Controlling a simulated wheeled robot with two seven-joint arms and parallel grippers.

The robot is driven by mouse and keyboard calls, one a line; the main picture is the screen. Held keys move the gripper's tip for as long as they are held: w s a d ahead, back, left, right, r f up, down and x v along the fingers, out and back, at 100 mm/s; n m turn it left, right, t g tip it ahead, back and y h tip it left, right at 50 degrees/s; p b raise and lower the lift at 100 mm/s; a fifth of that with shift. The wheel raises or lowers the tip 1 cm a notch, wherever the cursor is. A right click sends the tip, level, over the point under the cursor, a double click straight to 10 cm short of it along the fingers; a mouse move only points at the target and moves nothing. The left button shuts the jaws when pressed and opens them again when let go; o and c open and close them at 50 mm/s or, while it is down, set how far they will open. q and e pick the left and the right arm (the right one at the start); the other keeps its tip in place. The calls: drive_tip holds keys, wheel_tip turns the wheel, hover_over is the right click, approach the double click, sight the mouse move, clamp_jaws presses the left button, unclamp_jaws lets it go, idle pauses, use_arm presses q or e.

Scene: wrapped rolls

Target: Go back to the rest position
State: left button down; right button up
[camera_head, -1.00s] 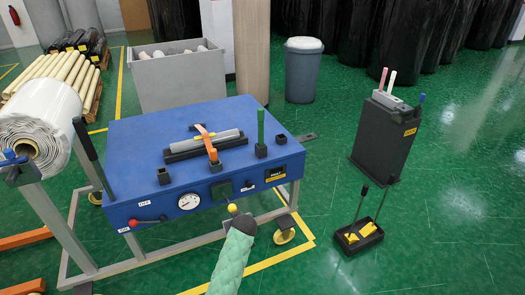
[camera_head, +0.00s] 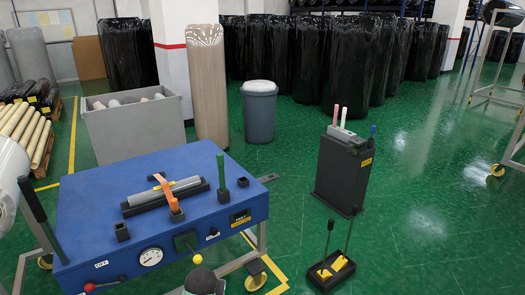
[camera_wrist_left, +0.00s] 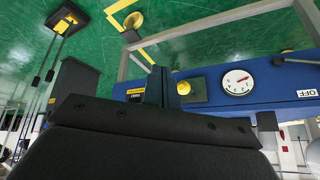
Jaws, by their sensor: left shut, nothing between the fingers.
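My left gripper (camera_wrist_left: 164,72) shows in the left wrist view with its two dark fingers closed together and nothing between them. It points toward the front face of the blue machine (camera_wrist_left: 285,85), apart from it as far as I can tell. In the head view the blue machine (camera_head: 85,218) stands at the lower left. Only a small dark grey and green piece of my arm shows at the bottom edge there, in front of the machine, and its fingers are hidden. My right gripper is in neither view.
A grey roll (camera_head: 165,192) lies on the machine by an orange handle. A black bin (camera_head: 342,175) and low tool tray (camera_head: 331,271) stand right of it on green floor. A grey crate (camera_head: 140,130), bucket (camera_head: 259,115) and black-wrapped rolls (camera_head: 355,65) stand behind.

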use_arm(q)
drive_tip(key=s+d+f+g, duration=0.1)
drive_tip(key=s+f, duration=0.5)
drive_tip(key=s, duration=1.1)
drive_tip(key=s+f+m+g+h, duration=0.1)
drive_tip(key=s+f+g, duration=0.3)
drive_tip(key=s, duration=1.4)
wheel_tip(320, 180, down, 3)
drive_tip(key=shift+s+d+h, duration=0.2)
drive_tip(key=shift+d+h, duration=0.1)
drive_tip(key=shift+d, duration=0.1)
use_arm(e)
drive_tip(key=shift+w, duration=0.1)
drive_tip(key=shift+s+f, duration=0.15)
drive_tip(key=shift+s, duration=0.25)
